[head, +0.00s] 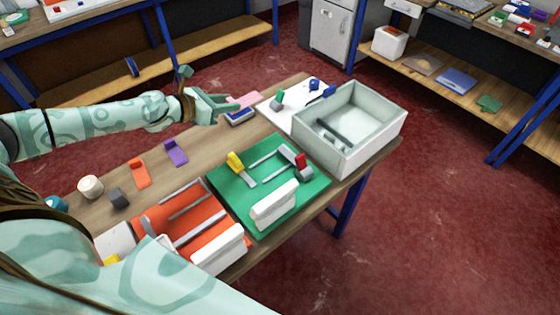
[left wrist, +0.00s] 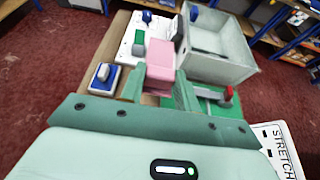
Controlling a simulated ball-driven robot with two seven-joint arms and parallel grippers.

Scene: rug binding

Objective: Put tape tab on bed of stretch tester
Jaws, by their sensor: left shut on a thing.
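My left gripper (head: 226,105) is shut on a pink tab (head: 244,100) and holds it out over the back of the table. In the left wrist view the pink tab (left wrist: 160,55) stands between the fingers (left wrist: 158,80). The green-based device (head: 230,195) lies to the right and nearer, with rails, a yellow clamp, a red clamp and a white block; its bed appears empty. A white plate lettered STRETCH (left wrist: 280,150) shows beside it in the left wrist view. My right gripper is not in view.
A grey-green bin (head: 375,120) stands at the table's right end, beside a white board (head: 290,103). A blue and white pad (head: 240,117) lies near my left gripper. Purple (head: 176,153) and orange (head: 139,173) tabs and an orange device (head: 155,215) sit further left.

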